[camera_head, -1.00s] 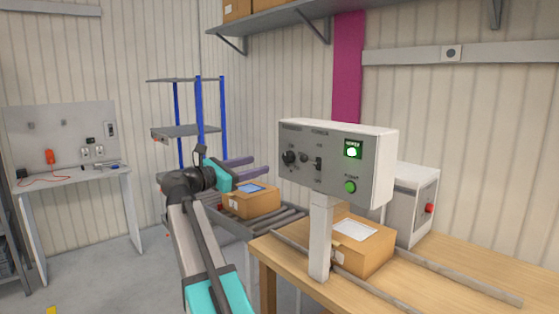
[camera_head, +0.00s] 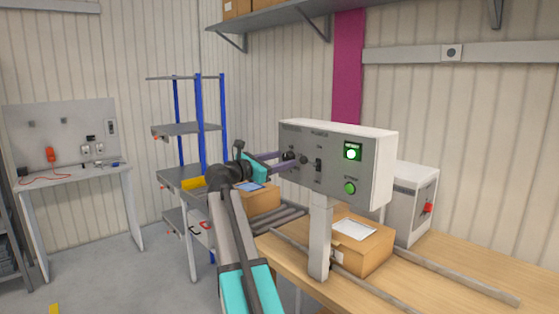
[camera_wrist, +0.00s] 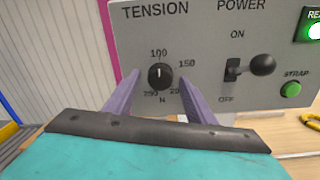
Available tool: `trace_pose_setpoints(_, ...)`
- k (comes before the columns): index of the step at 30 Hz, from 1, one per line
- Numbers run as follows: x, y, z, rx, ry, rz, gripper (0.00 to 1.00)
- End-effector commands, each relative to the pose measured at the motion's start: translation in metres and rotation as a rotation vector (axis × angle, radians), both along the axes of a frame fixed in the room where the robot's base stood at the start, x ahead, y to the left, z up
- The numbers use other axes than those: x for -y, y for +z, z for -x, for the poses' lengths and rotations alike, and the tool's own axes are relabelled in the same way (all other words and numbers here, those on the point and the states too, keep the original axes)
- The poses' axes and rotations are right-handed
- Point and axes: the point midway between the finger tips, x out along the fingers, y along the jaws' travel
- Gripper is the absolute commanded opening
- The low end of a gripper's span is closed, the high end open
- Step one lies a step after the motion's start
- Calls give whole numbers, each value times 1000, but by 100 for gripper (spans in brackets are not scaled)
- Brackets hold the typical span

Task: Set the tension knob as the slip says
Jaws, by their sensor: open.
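The black tension knob (camera_wrist: 160,76) is on the grey front of the control box (camera_head: 375,160). Its white mark points up, at about 100 on the printed scale. My gripper (camera_wrist: 158,75) is open, with one purple finger on each side of the knob; whether they touch it I cannot tell. In the head view my gripper (camera_head: 289,160) reaches the box front from the left. A white paper slip (camera_head: 355,229) lies on the cardboard box (camera_head: 375,251) below; its writing is too small to read.
The power lever (camera_wrist: 262,65) sticks out just right of the knob, close to the right finger. The green strap button (camera_wrist: 291,89) is below right, and the lit ready lamp (camera_head: 351,152) is above. Another box (camera_head: 262,200) sits on the conveyor below my gripper.

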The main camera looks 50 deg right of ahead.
Motion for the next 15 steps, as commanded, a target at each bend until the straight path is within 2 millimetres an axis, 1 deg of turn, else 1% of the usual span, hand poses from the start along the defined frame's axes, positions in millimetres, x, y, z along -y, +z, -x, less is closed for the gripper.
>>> trace_pose_setpoints(10, 2, 0, 0, 0, 0, 0, 50)
trace_pose_setpoints(14, 2, 0, 0, 0, 0, 0, 28)
trace_pose_setpoints(15, 2, 0, 0, 0, 0, 0, 21)
